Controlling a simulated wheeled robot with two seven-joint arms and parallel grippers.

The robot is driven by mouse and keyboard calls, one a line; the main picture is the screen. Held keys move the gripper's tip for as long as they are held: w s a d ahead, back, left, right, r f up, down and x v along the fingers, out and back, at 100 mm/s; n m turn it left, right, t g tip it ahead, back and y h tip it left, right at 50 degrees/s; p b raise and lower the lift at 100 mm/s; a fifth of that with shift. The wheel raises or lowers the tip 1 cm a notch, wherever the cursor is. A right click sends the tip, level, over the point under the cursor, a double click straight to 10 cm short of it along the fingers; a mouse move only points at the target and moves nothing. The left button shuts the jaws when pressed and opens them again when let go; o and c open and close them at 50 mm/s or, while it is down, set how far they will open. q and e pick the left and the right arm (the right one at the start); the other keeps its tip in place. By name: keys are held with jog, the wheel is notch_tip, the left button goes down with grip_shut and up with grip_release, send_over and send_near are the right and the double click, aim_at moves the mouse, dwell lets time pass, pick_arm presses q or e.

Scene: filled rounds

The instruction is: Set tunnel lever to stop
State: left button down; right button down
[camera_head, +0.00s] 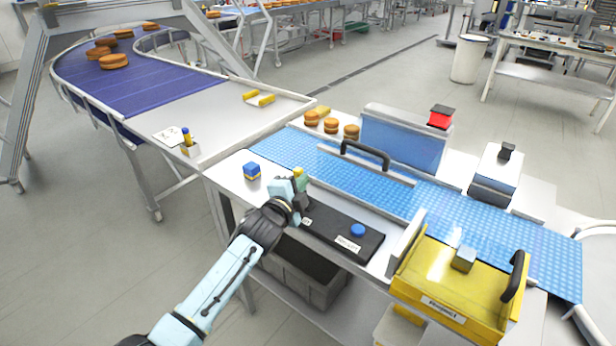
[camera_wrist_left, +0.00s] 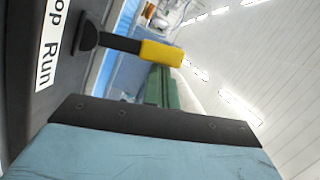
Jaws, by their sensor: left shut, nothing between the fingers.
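A lever with a yellow grip (camera_head: 299,172) and a black stem stands on a black control panel (camera_head: 335,228). In the left wrist view the yellow grip (camera_wrist_left: 162,53) sticks out sideways from a black pivot beside a label (camera_wrist_left: 50,42) reading "op" and "Run". Which position the lever is set to I cannot tell. My left gripper (camera_head: 302,184) is at the lever, its fingers shut and empty. Its green fingertips (camera_wrist_left: 162,88) show close by the yellow grip; whether they touch it I cannot tell. My right gripper is not in view.
A blue button (camera_head: 358,230) is on the panel. Behind runs a blue belt (camera_head: 275,148) with a black-handled guard (camera_head: 365,154).

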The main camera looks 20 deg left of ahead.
pick_arm(q)
jog(key=shift+w+a+n+g+p, duration=0.15)
jog(key=shift+w+a+n+p, duration=0.05)
jog(key=shift+a+n+p, duration=0.3)
jog(key=shift+w+a+n+g+p, duration=0.15)
jog(key=shift+a+n+p, duration=0.25)
jog(key=shift+n, duration=0.1)
jog(key=shift+f, duration=0.1)
jog(key=s+d+r+p, duration=0.2)
jog(key=s, duration=0.9)
jog(key=shift+d+r, duration=0.15)
jog(key=shift+r, duration=0.2)
jog(key=shift+s+f, duration=0.1)
